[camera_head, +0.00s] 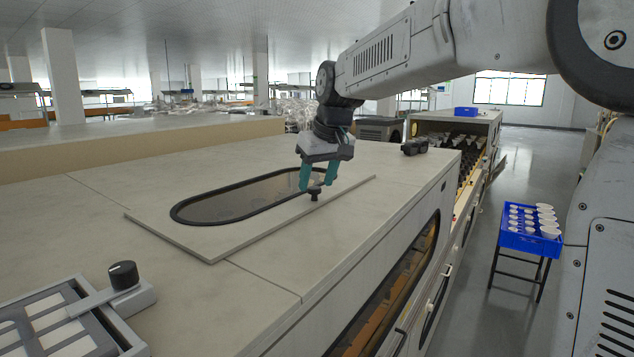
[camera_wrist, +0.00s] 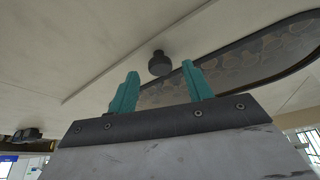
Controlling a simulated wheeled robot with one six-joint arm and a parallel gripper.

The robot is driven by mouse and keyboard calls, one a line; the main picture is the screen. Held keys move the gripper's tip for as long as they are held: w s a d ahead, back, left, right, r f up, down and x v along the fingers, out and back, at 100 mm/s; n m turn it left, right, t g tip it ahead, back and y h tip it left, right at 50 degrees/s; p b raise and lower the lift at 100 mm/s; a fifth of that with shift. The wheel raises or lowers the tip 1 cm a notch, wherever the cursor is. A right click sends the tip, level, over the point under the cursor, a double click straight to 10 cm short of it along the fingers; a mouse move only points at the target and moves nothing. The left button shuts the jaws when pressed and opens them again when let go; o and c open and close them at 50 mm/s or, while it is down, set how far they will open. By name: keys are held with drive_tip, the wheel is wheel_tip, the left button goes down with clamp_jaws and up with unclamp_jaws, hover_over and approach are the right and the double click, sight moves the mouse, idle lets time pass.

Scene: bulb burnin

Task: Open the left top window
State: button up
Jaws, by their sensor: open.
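The top window is a pale flat panel (camera_head: 222,243) with a dark-rimmed oval glass (camera_head: 245,200), lying flat on top of the long machine. A black knob (camera_head: 314,195) stands on the panel near its right edge. My gripper (camera_head: 318,178) is open above the panel, with its teal fingers pointing down close to the knob. In the wrist view, the knob (camera_wrist: 159,63) shows beyond the fingertips and between them (camera_wrist: 160,78). No grip on it shows. The oval glass (camera_wrist: 235,65) also shows there behind the right finger.
A grey slotted fixture with a black knob (camera_head: 123,275) is at the front left. A small black object (camera_head: 414,146) sits near the machine's far right edge. The machine top around the panel is mostly bare.

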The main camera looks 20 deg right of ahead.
drive_tip(key=shift+w+f, duration=0.25)
drive_tip(key=shift+f, duration=0.35)
